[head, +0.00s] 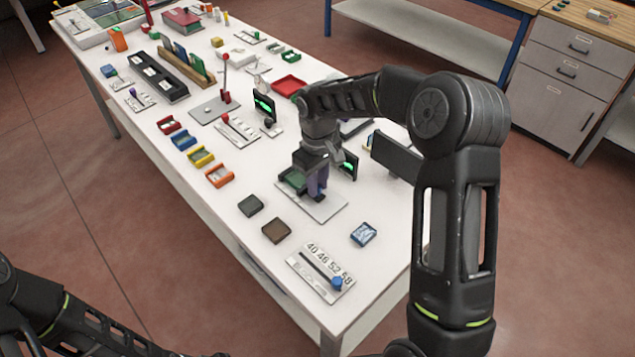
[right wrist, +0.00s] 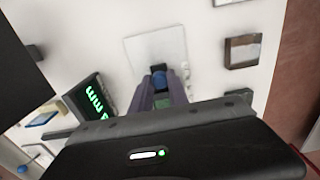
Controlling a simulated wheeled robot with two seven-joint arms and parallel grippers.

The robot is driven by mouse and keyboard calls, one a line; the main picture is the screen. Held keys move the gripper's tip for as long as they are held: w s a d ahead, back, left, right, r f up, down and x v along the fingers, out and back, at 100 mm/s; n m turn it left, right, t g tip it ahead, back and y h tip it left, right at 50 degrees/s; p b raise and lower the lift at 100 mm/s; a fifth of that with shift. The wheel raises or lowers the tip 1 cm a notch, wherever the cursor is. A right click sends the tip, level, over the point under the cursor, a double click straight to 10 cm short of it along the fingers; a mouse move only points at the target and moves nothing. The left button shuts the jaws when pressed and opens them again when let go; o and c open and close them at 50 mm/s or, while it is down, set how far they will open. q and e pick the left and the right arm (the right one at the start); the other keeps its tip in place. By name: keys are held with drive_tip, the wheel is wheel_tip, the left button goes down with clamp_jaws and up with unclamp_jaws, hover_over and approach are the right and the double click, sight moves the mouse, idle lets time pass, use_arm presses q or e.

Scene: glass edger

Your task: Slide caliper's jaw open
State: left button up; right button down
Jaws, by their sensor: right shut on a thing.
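A light plate (head: 325,208), which looks like the caliper's base, lies on the white table under my right gripper (head: 318,188). The right wrist view also shows the plate (right wrist: 146,50). There a blue knob (right wrist: 158,80) shows between the fingertips of my right gripper (right wrist: 160,88), which is shut on it. A small green part (right wrist: 162,103) sits behind the knob. A display with green digits (right wrist: 92,96) stands beside the plate; in the head view the gripper partly hides it (head: 349,164). The caliper's jaws cannot be made out. My left gripper is out of frame.
A slider board with printed numbers and a blue knob (head: 320,270) lies at the near table end. Coloured bins (head: 201,158) line the left side.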

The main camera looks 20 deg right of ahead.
drive_tip(key=shift+s+d, duration=0.2)
drive_tip(key=shift+s, duration=0.2)
drive_tip(key=shift+s+d+b, duration=0.2)
drive_tip(key=shift+s+b, duration=0.1)
drive_tip(key=shift+s, duration=0.3)
drive_tip(key=shift+s+d+b, duration=0.2)
drive_tip(key=shift+s+b, duration=0.1)
drive_tip(key=shift+s, duration=0.25)
drive_tip(key=shift+s+d, duration=0.1)
drive_tip(key=shift+s, duration=0.2)
drive_tip(key=c, duration=1.3)
unclamp_jaws()
drive_tip(key=shift+o, duration=0.2)
drive_tip(key=shift+r, duration=0.15)
wheel_tip(320, 180, up, 8)
drive_tip(key=b, duration=0.1)
drive_tip(key=shift+f, duration=0.2)
